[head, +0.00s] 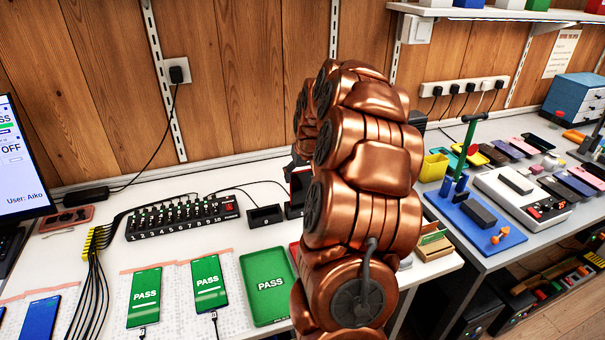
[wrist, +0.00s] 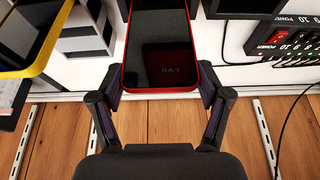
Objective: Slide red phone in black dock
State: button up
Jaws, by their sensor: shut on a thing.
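The red phone (wrist: 158,55) is between the two fingers of my gripper (wrist: 159,86) in the wrist view. Its dark screen faces the camera and its red rim shows. The gripper is shut on it. In the head view, a small part of the red phone (head: 300,186) shows upright at the left edge of my arm; the arm hides the rest and most of the gripper. A black dock (head: 265,216) stands on the white bench, just left of the phone. Whether the phone's lower end touches any dock is hidden.
A black numbered hub (head: 182,216) with several cables lies left of the dock. A green PASS tray (head: 268,287) and green-screened phones (head: 145,298) lie in front. A yellow-rimmed object (wrist: 45,55) is left of the phone in the wrist view. The wooden wall (head: 90,90) is close behind.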

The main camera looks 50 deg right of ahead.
jog(key=o, duration=1.7)
jog(key=shift+r, duration=0.15)
jog(key=shift+r+p, duration=0.35)
jog(key=shift+r, duration=3.05)
jog(key=shift+a, duration=0.1)
